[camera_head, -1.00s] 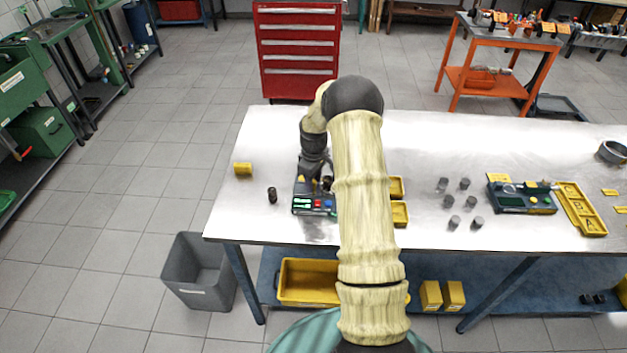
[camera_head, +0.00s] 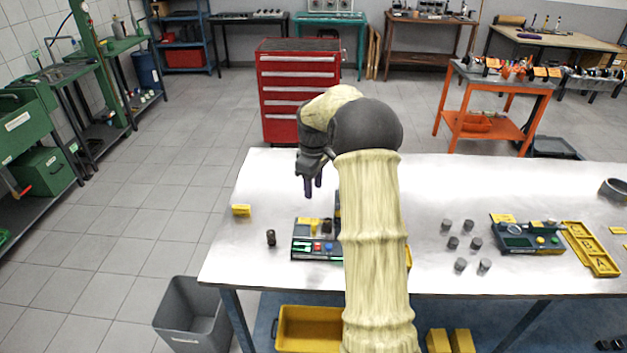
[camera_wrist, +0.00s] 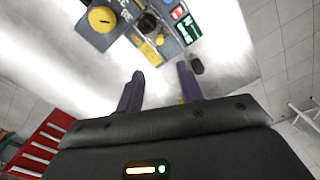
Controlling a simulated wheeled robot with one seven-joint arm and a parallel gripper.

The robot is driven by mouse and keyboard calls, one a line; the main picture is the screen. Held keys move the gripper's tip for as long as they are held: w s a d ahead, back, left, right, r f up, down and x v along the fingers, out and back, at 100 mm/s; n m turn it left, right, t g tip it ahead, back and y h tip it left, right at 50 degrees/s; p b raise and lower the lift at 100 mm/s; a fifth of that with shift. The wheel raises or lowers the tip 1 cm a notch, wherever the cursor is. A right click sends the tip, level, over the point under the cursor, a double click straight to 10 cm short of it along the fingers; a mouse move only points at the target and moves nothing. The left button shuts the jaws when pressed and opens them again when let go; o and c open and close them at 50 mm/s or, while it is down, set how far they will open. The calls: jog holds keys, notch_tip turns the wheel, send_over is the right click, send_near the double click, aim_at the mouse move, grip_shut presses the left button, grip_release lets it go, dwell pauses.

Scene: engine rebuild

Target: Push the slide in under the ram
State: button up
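The small press unit (camera_head: 303,250) stands near the left end of the table, with lit buttons and a green display on its front. Yellow parts (camera_head: 308,224) and a dark round piece (camera_head: 327,226) show on top of it. In the wrist view the unit is at the top, with a round yellow cap (camera_wrist: 102,18), a dark round piece (camera_wrist: 148,22) and a yellow-marked plate (camera_wrist: 147,50). I cannot tell surely which part is the slide or the ram. My gripper (camera_head: 313,190) is above and behind the unit, apart from it. Its fingers (camera_wrist: 161,76) are open and empty.
A dark cylinder (camera_head: 271,238) and a yellow block (camera_head: 241,210) stand left of the unit. Several grey cylinders (camera_head: 453,243), another device (camera_head: 526,238) and a yellow tray (camera_head: 592,250) are on the right. My arm hides the table just right of the unit.

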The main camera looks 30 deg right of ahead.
notch_tip(320, 180, up, 2)
jog(key=shift+r, duration=0.25)
jog(key=shift+c, duration=0.5)
jog(key=shift+a, duration=0.1)
jog(key=c, duration=0.3)
jog(key=shift+s+a, duration=0.15)
jog(key=shift+a, duration=0.1)
jog(key=c, duration=0.4)
jog(key=shift+m+t, duration=0.3)
jog(key=shift+m, duration=0.3)
jog(key=s+a, duration=0.2)
jog(key=a, duration=0.1)
jog(key=s+a, duration=0.1)
jog(key=a, duration=0.1)
jog(key=shift+s+a, duration=0.1)
jog(key=shift+s, duration=0.1)
grip_shut()
jog(key=s+a+f+m+t, duration=0.1)
jog(key=s+a, duration=0.4)
jog(key=s, duration=0.6)
jog(key=s+a+f+m+t, duration=0.1)
jog(key=s+a+m, duration=0.3)
jog(key=s, duration=0.7)
jog(key=shift+a+f+m, duration=0.3)
jog(key=shift+a+f, duration=0.3)
jog(key=shift+a, duration=0.45)
